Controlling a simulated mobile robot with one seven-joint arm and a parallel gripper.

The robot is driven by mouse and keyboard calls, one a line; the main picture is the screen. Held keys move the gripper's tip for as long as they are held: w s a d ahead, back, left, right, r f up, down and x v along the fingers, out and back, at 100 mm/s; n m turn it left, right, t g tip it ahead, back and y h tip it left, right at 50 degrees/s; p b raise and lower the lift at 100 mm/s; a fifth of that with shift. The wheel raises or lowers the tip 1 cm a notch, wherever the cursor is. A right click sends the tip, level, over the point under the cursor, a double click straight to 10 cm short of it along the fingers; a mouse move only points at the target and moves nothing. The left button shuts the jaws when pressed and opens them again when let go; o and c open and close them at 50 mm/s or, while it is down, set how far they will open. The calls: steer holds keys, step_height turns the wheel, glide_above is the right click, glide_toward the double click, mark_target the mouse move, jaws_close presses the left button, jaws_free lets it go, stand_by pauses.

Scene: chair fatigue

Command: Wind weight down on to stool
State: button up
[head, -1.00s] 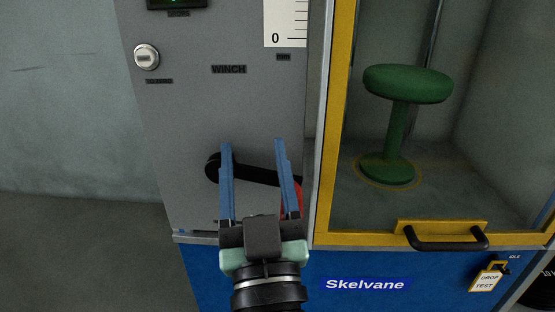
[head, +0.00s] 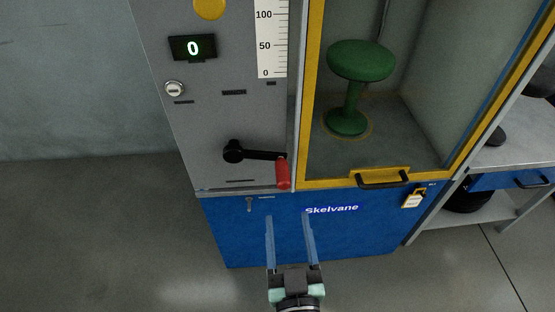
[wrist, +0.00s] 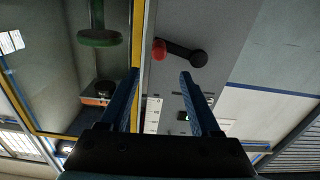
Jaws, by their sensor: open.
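The winch crank (head: 258,154) is on the grey panel, its black arm pointing right from the hub to a red handle (head: 283,173) that hangs down. The green stool (head: 361,62) stands upright inside the yellow-framed cabinet. My gripper (head: 289,222) is open and empty, low in front of the blue base and apart from the crank. In the wrist view, which looks upside down, the red handle (wrist: 159,50) lies beyond my open fingers. A dark block with an orange part (wrist: 97,93) there, in line with the stool, may be the weight; the head view does not show it.
A display (head: 193,48) reads 0 beside a millimetre scale (head: 272,40). The cabinet's yellow-framed door has a black handle (head: 383,179), and a yellow padlock with a tag (head: 413,198) hangs below. A workbench (head: 515,150) stands at right. The floor at left is clear.

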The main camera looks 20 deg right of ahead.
mark_target(282, 174)
steer(key=x, duration=1.2)
steer(key=shift+w+d+f+b, duration=0.15)
steer(key=shift+w+f+b, duration=0.05)
steer(key=shift+w+b, duration=0.1)
steer(key=shift+c, duration=0.3)
jaws_close()
stand_by(0.8)
